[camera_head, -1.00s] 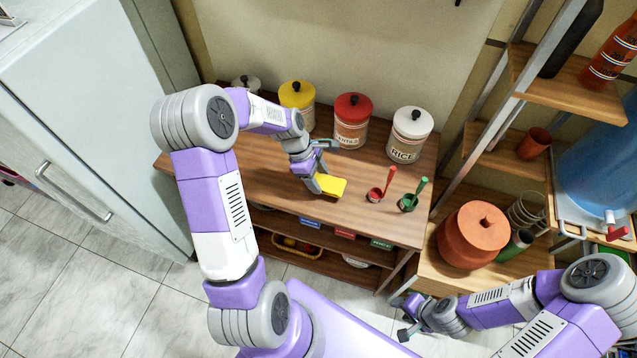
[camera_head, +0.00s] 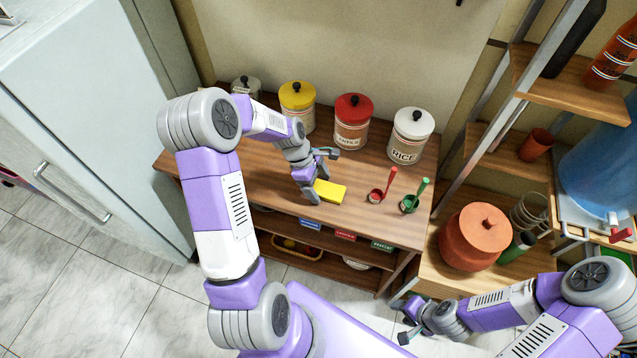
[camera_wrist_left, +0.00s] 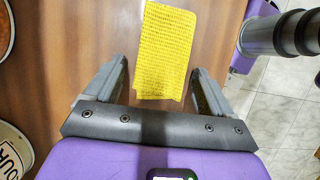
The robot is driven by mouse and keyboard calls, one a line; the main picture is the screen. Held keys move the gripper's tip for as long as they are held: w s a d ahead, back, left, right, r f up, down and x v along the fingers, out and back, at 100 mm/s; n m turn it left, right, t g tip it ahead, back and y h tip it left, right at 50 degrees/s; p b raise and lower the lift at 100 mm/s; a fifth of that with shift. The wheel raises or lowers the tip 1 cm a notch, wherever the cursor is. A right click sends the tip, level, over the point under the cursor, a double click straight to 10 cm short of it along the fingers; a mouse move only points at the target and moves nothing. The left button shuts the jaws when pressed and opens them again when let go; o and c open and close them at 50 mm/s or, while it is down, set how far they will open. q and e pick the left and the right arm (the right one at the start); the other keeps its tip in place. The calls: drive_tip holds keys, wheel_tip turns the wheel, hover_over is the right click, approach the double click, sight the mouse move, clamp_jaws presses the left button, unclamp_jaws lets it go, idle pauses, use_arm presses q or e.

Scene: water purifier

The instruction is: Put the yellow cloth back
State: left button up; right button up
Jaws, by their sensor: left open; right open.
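The yellow cloth (camera_head: 330,191) lies flat on the wooden counter (camera_head: 260,178), near its front edge. In the left wrist view the cloth (camera_wrist_left: 166,50) is a textured yellow rectangle just ahead of my left gripper (camera_wrist_left: 158,85), with its near end reaching between the fingertips. My left gripper (camera_head: 318,178) is open, and its fingers do not touch the cloth in the wrist view. My right gripper (camera_head: 402,318) is open and empty, low in front of the shelf at the right.
Several lidded canisters, including a red-lidded one (camera_head: 352,122) and a white-lidded one (camera_head: 409,135), stand along the back. A red scoop (camera_head: 378,193) and a green scoop (camera_head: 410,202) sit right of the cloth. A terracotta pot (camera_head: 473,237) is on the right shelf.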

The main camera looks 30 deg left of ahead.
use_arm(q)
drive_tip(key=p+v, duration=0.2)
drive_tip(key=v, duration=1)
use_arm(e)
wheel_tip(320, 180, up, 3)
drive_tip(key=shift+f, duration=0.2)
